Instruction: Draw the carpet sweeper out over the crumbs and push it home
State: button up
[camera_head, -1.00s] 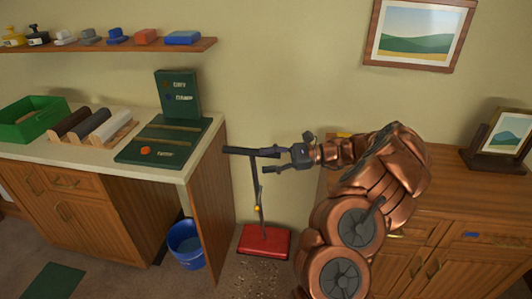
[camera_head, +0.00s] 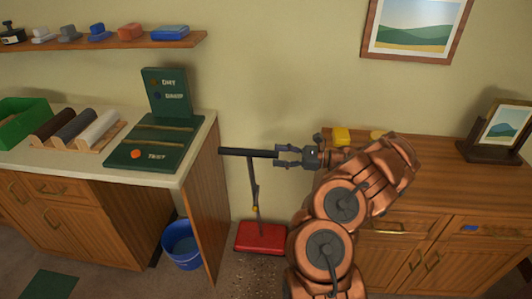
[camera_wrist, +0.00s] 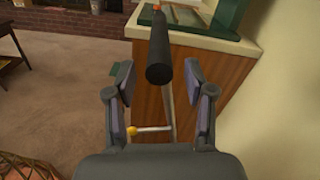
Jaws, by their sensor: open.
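The carpet sweeper has a red head (camera_head: 261,238) on the floor against the wall, between the two cabinets. A thin dark pole rises from it to a black bar handle (camera_head: 246,153). Dark crumbs (camera_head: 262,272) lie on the floor in front of the red head. My gripper (camera_head: 280,155) is open at the right end of the handle. In the wrist view the black handle (camera_wrist: 160,62) points toward me between the open fingers, with visible gaps on both sides. Whether a finger touches it I cannot tell.
A blue bucket (camera_head: 182,246) stands left of the sweeper, by the left cabinet's side panel (camera_head: 206,205). A green board (camera_head: 150,150) lies on the left counter. The right cabinet (camera_head: 440,235) stands behind my arm, with a yellow block (camera_head: 341,136) on top.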

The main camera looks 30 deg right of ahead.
aim_at(266, 155)
jog(key=p+x, duration=0.1)
jog(key=x, duration=0.4)
jog(key=shift+c, duration=0.4)
grip_shut()
